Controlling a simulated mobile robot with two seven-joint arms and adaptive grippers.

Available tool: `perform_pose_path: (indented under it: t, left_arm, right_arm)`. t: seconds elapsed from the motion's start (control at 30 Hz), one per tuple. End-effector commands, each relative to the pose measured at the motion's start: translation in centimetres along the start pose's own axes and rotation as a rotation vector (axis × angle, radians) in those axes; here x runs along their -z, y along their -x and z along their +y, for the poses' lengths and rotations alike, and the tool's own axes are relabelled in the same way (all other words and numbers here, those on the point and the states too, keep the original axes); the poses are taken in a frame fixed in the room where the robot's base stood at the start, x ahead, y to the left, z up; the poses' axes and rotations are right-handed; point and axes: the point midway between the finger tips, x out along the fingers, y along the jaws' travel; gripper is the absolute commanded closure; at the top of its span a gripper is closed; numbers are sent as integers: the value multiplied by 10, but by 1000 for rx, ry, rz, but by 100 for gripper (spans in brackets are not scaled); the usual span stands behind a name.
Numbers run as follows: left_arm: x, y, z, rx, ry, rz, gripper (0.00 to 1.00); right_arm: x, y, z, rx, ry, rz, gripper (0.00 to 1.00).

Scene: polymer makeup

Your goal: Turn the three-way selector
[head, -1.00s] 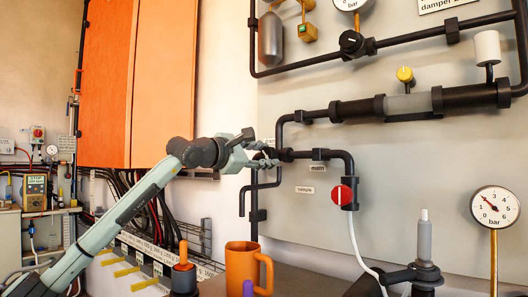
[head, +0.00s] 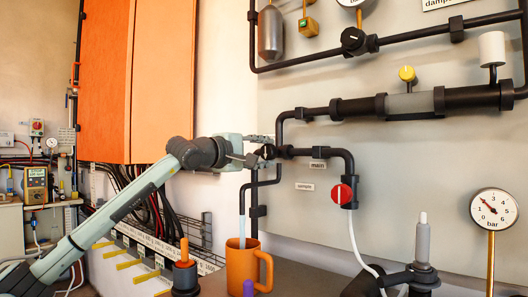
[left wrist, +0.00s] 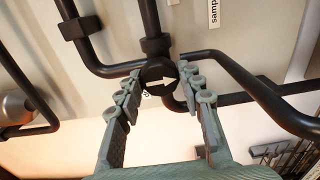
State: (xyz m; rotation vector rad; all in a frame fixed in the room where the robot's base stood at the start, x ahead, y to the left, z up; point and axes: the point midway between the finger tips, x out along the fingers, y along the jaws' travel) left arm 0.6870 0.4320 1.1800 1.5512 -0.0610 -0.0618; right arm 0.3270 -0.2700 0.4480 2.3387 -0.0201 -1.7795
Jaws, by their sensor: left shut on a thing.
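The three-way selector (head: 268,152) is a round black knob at a pipe junction on the grey panel. In the left wrist view the knob (left wrist: 158,76) bears a white arrow pointing right in the picture. My left gripper (head: 259,151) is shut on the knob, with a finger on each side of it. The "main" label (head: 318,166) is beside the branch to its right, and the "sample" label (head: 304,187) is lower. A pale bluish stream (head: 242,226) runs from the lower left pipe into the orange mug (head: 242,268). My right gripper is out of view.
A red knob (head: 342,194) with a white hose sits right of the selector. A pressure gauge (head: 495,209) stands at the right. An orange cabinet (head: 140,80) is behind my left arm. An orange-handled item (head: 184,265) stands beside the mug.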

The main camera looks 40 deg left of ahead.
Motion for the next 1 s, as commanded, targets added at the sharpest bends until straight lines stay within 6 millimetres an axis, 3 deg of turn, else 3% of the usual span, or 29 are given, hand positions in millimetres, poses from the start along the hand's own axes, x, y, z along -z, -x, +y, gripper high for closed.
perform_pose_path:
  t: [0.5,0.53,0.67,1.0]
  left_arm:
    - [0,0,0,1,-19,-1,92]
    - [0,0,-1,1,-19,-1,61]
    - [0,0,0,1,-19,-1,45]
    - [0,2,0,0,-19,1,42]
  right_arm:
    - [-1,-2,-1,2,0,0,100]
    - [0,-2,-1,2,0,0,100]
    - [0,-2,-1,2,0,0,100]
    - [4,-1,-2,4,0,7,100]
